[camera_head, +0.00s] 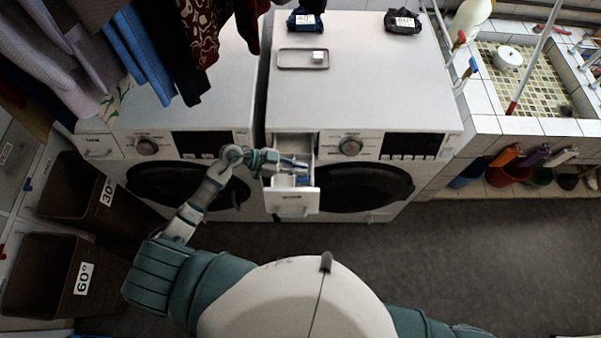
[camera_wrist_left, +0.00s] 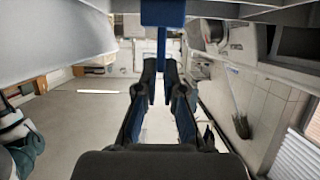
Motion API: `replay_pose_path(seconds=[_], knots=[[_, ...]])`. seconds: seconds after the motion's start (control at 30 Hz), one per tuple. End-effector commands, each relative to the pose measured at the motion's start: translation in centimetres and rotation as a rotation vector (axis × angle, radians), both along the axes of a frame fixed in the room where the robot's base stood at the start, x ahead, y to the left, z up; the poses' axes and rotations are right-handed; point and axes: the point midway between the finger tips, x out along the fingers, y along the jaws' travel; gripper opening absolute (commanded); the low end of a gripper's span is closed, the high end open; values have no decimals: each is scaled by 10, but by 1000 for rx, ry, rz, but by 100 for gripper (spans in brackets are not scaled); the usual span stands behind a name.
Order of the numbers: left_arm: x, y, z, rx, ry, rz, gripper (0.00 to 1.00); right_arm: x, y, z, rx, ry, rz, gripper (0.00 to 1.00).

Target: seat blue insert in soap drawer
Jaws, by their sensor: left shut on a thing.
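The soap drawer (camera_head: 291,203) is pulled out from the front of the right-hand washing machine (camera_head: 362,85). My left gripper (camera_head: 303,164) is over the open drawer, reaching in from the left. In the left wrist view my left gripper (camera_wrist_left: 160,68) is shut on the narrow stem of the blue insert (camera_wrist_left: 162,13), whose wider blue part lies beyond the fingertips. In the head view only a small bit of blue (camera_head: 303,181) shows in the drawer beneath the gripper. I cannot tell whether the insert touches the drawer floor. My right gripper is out of view.
A small tray (camera_head: 285,67) with a white block and two dark labelled bundles (camera_head: 306,20) (camera_head: 404,22) are on the machine top. Clothes (camera_head: 140,50) hang at upper left. Brown baskets (camera_head: 40,277) stand at left. A tiled sink (camera_head: 520,80) is at right.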

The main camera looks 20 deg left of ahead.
Motion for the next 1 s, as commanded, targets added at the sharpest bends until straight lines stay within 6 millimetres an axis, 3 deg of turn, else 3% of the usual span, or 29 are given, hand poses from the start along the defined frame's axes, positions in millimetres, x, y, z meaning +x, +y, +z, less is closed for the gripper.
replay_pose_path(seconds=[0.2, 0.3, 0.43, 0.5, 0.57, 0.87, 1.0], knots=[[-2, -5, -33, 6, 7, 0, 0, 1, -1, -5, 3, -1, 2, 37], [-3, -7, -39, 13, 9, -3, 0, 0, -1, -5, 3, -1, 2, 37], [-3, -7, -40, 14, 12, -5, 0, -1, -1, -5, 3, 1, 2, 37], [-3, -5, -40, 12, 11, -5, 20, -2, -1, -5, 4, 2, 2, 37], [-3, -4, -39, 10, 9, -4, 32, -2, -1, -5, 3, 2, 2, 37], [-2, -1, -36, 4, 4, -1, 32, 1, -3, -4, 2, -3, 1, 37], [-5, 11, -31, 8, 1, 0, 32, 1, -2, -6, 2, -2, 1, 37]])
